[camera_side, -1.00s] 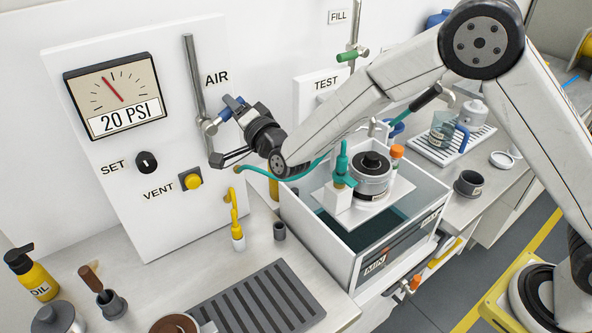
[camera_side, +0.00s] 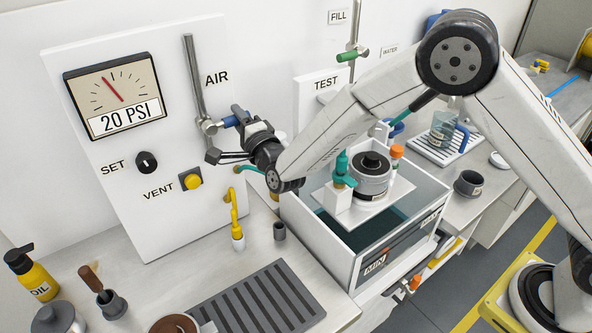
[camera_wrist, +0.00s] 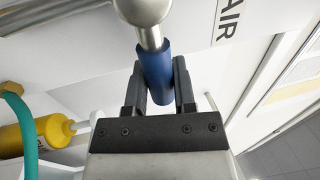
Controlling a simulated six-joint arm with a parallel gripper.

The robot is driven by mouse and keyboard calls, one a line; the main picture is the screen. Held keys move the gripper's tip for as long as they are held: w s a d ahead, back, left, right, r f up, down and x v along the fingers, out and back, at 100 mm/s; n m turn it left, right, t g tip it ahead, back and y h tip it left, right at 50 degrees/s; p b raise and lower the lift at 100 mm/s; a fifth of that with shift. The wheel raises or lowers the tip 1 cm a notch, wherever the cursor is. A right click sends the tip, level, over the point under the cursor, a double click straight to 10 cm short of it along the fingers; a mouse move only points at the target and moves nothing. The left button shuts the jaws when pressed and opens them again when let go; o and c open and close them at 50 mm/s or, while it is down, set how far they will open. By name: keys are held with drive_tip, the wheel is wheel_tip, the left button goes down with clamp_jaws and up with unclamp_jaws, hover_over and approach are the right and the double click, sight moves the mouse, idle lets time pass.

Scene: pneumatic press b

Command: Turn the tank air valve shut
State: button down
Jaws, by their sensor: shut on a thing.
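The air valve is on a grey vertical pipe (camera_side: 193,75) beside the AIR label. Its blue handle (camera_side: 230,121) sticks out to the right of the silver valve body (camera_side: 208,127), nearly level and pointing slightly up. My gripper (camera_side: 241,118) is at the handle's outer end. In the wrist view the blue handle (camera_wrist: 154,66) lies between the two dark fingers of my gripper (camera_wrist: 158,85), which are shut on it.
The white panel carries a gauge (camera_side: 113,93) reading 20 PSI, a black SET knob (camera_side: 146,162) and a yellow VENT button (camera_side: 191,181). A tank (camera_side: 322,250) with a press on top stands under my arm.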

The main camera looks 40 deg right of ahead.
drive_tip(key=shift+c, duration=2.2)
unclamp_jaws()
drive_tip(key=shift+s, duration=0.1)
drive_tip(key=s+f, duration=0.1)
drive_tip(key=s, duration=0.6)
drive_tip(key=shift+s+f, duration=0.25)
drive_tip(key=shift+f, duration=0.1)
